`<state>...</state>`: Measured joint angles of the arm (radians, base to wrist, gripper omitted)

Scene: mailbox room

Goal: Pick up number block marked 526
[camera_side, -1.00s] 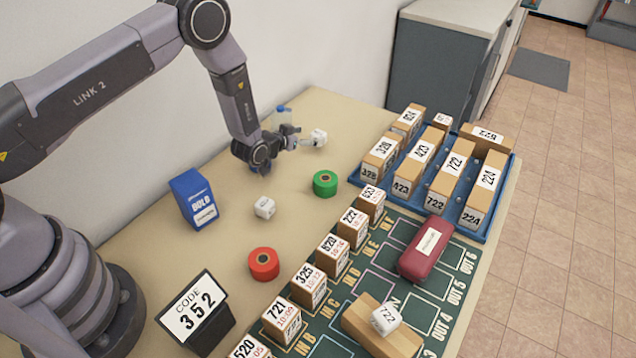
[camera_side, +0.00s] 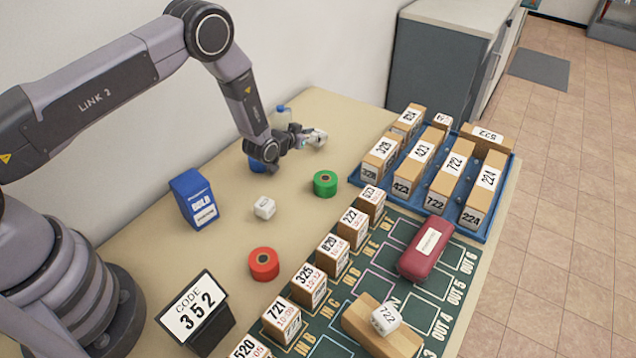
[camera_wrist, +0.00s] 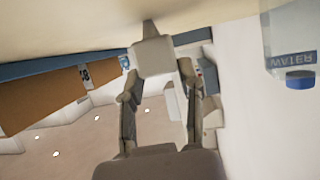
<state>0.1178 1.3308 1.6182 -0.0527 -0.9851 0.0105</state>
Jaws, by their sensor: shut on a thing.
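A small white number block (camera_side: 320,136) is at the back of the table in the side view. My gripper (camera_side: 313,139) reaches it from the left, with its fingers at the block. In the wrist view the pale block (camera_wrist: 155,55) sits between the fingertips of my gripper (camera_wrist: 157,75), which is shut on it. Its number cannot be read in either view. I cannot tell whether the block still touches the table. Another white block (camera_side: 265,208) lies on the open table, its marking too small to read.
A water bottle (camera_side: 282,116) stands close behind my gripper, by the wall. Green tape (camera_side: 325,183) and red tape (camera_side: 263,264) rolls lie nearer. A blue tray (camera_side: 476,232) of numbered boxes stands right. A blue box (camera_side: 193,198) is left. Bare table lies between.

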